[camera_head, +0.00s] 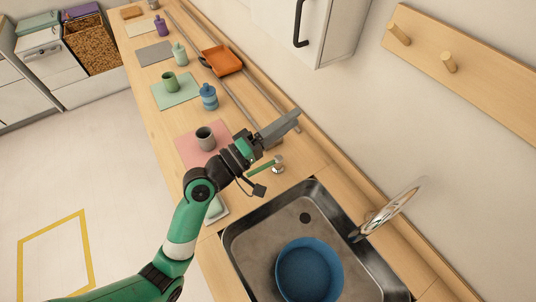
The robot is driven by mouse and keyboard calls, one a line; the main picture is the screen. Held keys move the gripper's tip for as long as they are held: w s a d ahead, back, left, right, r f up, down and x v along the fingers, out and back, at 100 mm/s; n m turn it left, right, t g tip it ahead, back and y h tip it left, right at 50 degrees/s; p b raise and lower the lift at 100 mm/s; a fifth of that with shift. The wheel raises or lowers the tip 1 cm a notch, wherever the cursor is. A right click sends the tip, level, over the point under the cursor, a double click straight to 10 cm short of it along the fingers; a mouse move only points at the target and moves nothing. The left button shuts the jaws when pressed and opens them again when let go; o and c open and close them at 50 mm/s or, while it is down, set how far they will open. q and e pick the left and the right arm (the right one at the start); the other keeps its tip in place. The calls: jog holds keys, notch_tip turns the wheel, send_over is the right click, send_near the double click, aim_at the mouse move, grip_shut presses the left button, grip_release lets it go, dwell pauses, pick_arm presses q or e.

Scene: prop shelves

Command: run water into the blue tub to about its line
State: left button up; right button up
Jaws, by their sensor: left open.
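The blue tub (327,258) sits in the steel sink (262,224) under the right part of the view, near the basin's front. Its inside looks plain blue; I cannot make out a fill line or water. The metal faucet (388,211) rises at the sink's right edge, and no stream shows from it. My left gripper (284,141) is open and empty above the counter, beyond the sink's far left corner. My right gripper is out of view.
A grey cup (205,137) on a pink mat (190,151) stands left of my gripper. Farther along are a blue bottle (209,98), a green cup (171,82) and an orange tray (223,60). A wall cabinet (333,38) and peg rail (490,82) overhang the back.

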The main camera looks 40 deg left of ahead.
pick_arm(q)
jog(key=s+a+f+n+g+y+p, duration=0.1)
jog(key=s+a+f+n+y, duration=0.2)
jog(key=f, duration=0.4)
jog(key=s+a+f+n+g+p, duration=0.25)
jog(key=s+f+n, duration=0.2)
jog(key=f, duration=0.25)
jog(key=n+y, duration=0.1)
jog(key=n, duration=0.3)
send_near(262, 166)
jog(key=shift+s+f+g, duration=0.15)
jog(key=shift+s+g, duration=0.2)
jog(key=shift+s, duration=0.1)
jog(key=shift+w+a+f, duration=0.1)
jog(key=shift+w, duration=0.15)
jog(key=x, duration=0.5)
jog(key=b+x, duration=0.1)
jog(key=x, duration=0.5)
jog(key=shift+w+a, duration=0.1)
jog(key=shift+w, duration=0.05)
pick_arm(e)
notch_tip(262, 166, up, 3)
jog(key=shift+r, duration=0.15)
pick_arm(q)
grip_shut()
